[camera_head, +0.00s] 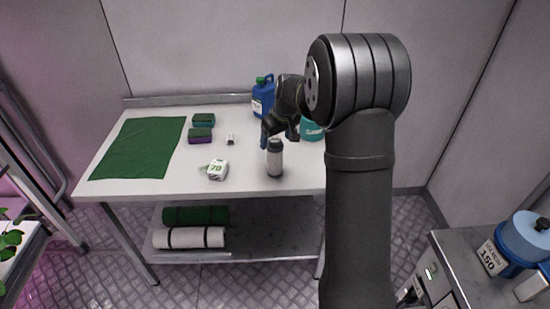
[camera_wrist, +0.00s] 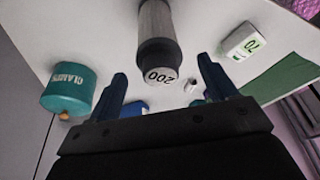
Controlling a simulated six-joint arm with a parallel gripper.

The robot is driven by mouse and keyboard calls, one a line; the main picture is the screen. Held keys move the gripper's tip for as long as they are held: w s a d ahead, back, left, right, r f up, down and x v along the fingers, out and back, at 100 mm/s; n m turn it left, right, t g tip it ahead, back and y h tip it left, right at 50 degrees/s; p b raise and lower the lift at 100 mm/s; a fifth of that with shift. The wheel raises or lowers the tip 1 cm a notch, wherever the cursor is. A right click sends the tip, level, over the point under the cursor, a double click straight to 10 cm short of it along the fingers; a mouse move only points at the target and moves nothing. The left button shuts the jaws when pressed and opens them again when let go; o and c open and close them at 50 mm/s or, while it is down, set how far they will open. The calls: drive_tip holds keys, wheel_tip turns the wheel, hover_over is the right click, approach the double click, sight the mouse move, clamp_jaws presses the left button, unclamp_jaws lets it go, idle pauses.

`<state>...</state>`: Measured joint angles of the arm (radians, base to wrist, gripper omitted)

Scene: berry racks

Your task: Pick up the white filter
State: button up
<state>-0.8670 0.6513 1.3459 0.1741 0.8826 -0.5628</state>
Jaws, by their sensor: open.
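A grey mesh-like cylinder (camera_head: 275,160) with a dark collar and a pale end marked 200 stands upright near the table's front edge; it may be the white filter. In the wrist view the cylinder (camera_wrist: 158,35) lies ahead of and between my finger tips, apart from them. My gripper (camera_head: 267,132) is open and empty, just above and behind the cylinder's top. Its two blue fingers show in the wrist view (camera_wrist: 163,72). A white item marked 70 (camera_head: 218,169) lies to the left, also in the wrist view (camera_wrist: 242,41). A tiny white piece (camera_head: 230,138) lies farther back.
A teal canister (camera_head: 311,130) and a blue jug (camera_head: 262,98) stand behind, close to my arm. Rolls (camera_head: 190,237) lie on the lower shelf. The table's front left is clear.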

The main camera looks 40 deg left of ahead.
sight(274, 147)
drive_tip(key=x, duration=0.5)
drive_tip(key=shift+f, duration=0.1)
drive_tip(key=c, duration=1.1)
